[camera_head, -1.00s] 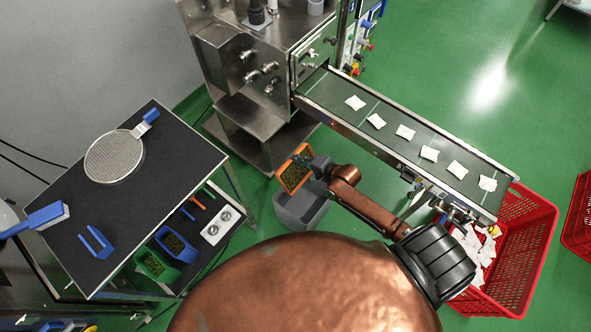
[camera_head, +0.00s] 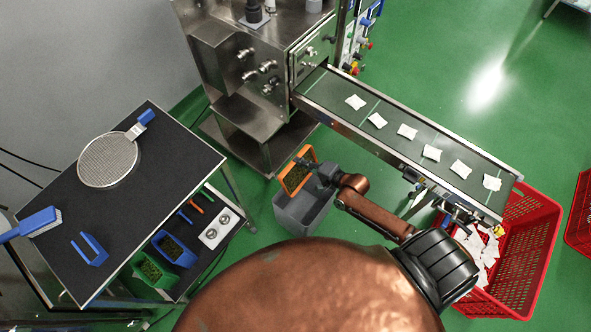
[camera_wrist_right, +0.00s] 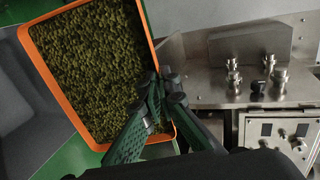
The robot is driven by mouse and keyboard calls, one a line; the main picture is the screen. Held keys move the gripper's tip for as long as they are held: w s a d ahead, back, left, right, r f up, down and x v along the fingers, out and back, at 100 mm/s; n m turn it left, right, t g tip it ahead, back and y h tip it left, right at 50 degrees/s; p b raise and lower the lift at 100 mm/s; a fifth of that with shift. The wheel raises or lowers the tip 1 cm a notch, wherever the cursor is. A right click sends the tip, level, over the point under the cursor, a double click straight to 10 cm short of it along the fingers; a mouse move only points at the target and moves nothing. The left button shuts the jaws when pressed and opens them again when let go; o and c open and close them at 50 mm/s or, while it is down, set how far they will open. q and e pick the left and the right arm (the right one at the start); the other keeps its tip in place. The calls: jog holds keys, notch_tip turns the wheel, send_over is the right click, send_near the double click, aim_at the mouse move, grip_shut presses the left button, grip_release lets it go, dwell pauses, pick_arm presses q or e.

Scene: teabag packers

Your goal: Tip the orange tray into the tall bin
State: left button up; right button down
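The orange tray (camera_head: 313,155) is off the floor, above the grey tall bin (camera_head: 290,217) in the head view. It is full of dark green loose leaf, which also shows in the right wrist view. My right gripper (camera_head: 305,163) holds the tray at its rim. In the right wrist view, the fingers of the right gripper (camera_wrist_right: 160,103) close on the right side of the tray (camera_wrist_right: 40,62). The tray covers part of the bin's opening. I cannot tell its exact tilt. My left gripper is not in view.
A steel machine (camera_head: 245,75) and a conveyor (camera_head: 390,112) with several white bags stand behind. A red crate (camera_head: 525,255) is at right. A black table (camera_head: 150,190) at left holds a sieve (camera_head: 108,160) and blue tools. Blue (camera_head: 173,250) and green trays (camera_head: 152,270) sit below.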

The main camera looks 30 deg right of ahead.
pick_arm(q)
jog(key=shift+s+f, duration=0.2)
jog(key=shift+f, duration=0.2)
pick_arm(e)
jog(key=shift+s, duration=0.2)
jog(key=shift+r, duration=0.15)
pick_arm(q)
jog(key=shift+b, duration=0.35)
pick_arm(e)
jog(key=shift+d, duration=0.1)
pick_arm(q)
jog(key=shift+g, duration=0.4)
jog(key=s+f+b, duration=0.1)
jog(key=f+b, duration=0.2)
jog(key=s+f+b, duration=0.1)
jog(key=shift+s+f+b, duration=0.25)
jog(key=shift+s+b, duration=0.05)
jog(key=shift+b, duration=0.1)
pick_arm(e)
jog(key=shift+s+d+r+t+y, duration=0.1)
jog(key=shift+s+d+t+y, duration=0.15)
jog(key=shift+s+t, duration=0.3)
jog(key=shift+s+d+t+y, duration=0.15)
jog(key=shift+s+t+y, duration=0.1)
jog(key=shift+s+t, duration=0.3)
jog(key=shift+r, duration=0.1)
